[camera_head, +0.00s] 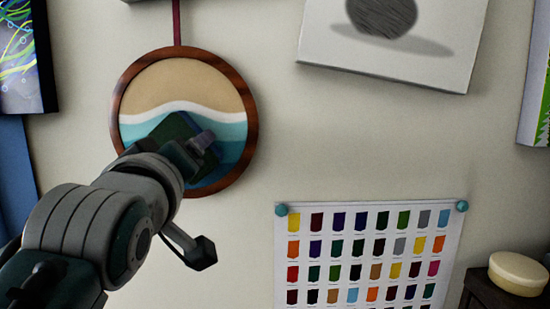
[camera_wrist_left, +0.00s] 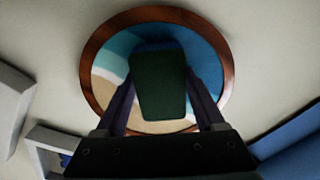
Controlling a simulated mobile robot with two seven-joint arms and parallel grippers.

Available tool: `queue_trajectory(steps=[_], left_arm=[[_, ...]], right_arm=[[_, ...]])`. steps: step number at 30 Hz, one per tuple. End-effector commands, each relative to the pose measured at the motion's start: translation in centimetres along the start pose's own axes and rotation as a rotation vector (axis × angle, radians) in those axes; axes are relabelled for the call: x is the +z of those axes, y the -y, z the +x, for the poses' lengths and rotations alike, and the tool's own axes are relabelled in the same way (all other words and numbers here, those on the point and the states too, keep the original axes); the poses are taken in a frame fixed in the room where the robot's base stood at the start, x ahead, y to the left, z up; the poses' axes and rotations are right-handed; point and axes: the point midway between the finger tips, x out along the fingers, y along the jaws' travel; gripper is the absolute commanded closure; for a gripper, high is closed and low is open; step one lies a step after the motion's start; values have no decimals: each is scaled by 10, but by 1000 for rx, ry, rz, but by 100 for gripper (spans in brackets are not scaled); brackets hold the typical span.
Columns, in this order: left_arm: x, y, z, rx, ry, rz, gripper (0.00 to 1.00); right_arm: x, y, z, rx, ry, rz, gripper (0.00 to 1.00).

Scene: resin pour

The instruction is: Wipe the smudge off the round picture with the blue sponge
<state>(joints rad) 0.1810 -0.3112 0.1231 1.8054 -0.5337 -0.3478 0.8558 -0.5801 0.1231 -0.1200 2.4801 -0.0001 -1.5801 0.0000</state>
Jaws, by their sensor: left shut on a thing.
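The round picture (camera_head: 180,85) hangs on the wall in a brown wooden frame, with sand, white and teal-blue bands. It fills much of the left wrist view (camera_wrist_left: 104,62). My left gripper (camera_wrist_left: 160,82) is shut on the sponge (camera_wrist_left: 160,90), a block that looks dark green here with a thin blue strip at its far edge. In the head view the gripper (camera_head: 203,142) and sponge are in front of the picture's lower middle. I cannot tell whether the sponge touches the picture. I can make out no smudge; part of the picture is hidden. My right gripper is not in view.
A colour chart (camera_head: 365,255) is pinned at the lower right of the wall. A canvas with a grey sphere (camera_head: 400,60) hangs at the upper right. A round cream-coloured thing (camera_head: 518,272) sits on a dark surface at far right. Bare wall surrounds the round picture.

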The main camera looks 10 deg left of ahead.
Motion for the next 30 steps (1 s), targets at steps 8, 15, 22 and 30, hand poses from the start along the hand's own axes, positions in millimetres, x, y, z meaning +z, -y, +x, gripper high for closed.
queue_trajectory(steps=[8, 15, 22, 30], left_arm=[[28, -32, -11, 11, 42, -108, 100], [15, -22, -12, 8, 42, -105, 100], [5, -7, -12, 8, 42, -104, 100], [-4, 5, -11, 6, 41, -101, 100]], right_arm=[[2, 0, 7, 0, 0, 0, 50], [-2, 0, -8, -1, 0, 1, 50], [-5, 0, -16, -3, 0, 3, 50], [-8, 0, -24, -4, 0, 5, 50]])
